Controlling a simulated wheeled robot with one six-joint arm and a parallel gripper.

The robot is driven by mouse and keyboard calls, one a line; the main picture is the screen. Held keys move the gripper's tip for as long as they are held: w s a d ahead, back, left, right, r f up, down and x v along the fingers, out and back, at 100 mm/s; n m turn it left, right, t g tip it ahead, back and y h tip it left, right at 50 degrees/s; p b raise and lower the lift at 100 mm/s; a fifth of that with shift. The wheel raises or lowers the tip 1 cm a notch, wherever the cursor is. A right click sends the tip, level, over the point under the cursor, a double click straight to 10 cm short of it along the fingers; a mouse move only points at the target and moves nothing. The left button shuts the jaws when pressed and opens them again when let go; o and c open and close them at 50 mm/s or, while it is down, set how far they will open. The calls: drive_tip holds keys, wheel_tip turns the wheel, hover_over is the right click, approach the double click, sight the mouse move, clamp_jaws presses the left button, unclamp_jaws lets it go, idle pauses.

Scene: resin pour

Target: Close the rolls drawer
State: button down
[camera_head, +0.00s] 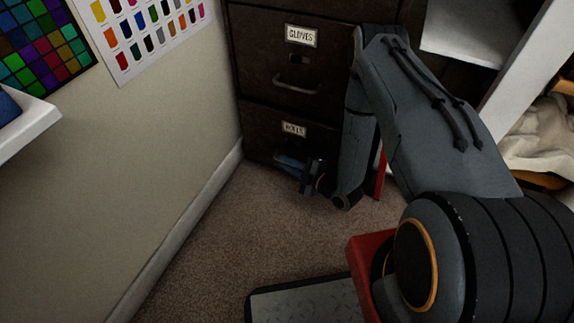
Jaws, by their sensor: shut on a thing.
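The rolls drawer (262,139) is the lower drawer of a dark filing cabinet, with a small pale label (293,129) on its front. Its front looks about in line with the drawer above; I cannot tell whether a small gap remains. My gripper (281,161) is low at the drawer's front, just below the label. It is shut on what seems to be the drawer's handle, which the jaws hide. My arm covers the right part of the drawer.
The gloves drawer (262,55), with its metal handle (297,87), is above and looks shut. A wall with a white baseboard (185,230) runs along the left. Carpet (230,225) is clear before the cabinet. White shelving (535,65) stands at right.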

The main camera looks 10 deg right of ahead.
sight(288, 154)
drive_tip(key=w+d, duration=0.2)
drive_tip(key=shift+w+f, duration=0.1)
drive_tip(key=shift+w, duration=0.2)
drive_tip(key=c, duration=1.8)
unclamp_jaws()
drive_tip(key=shift+d, duration=0.25)
drive_tip(key=shift+c, duration=0.2)
drive_tip(key=shift+a, duration=0.2)
drive_tip(key=p+v, duration=0.2)
drive_tip(key=v, duration=0.4)
drive_tip(key=shift+s+d+p, duration=0.15)
drive_tip(key=shift+p, duration=0.25)
drive_tip(key=shift+s+d+r, duration=0.2)
drive_tip(key=shift+s+d, duration=0.2)
drive_tip(key=shift+s, duration=0.15)
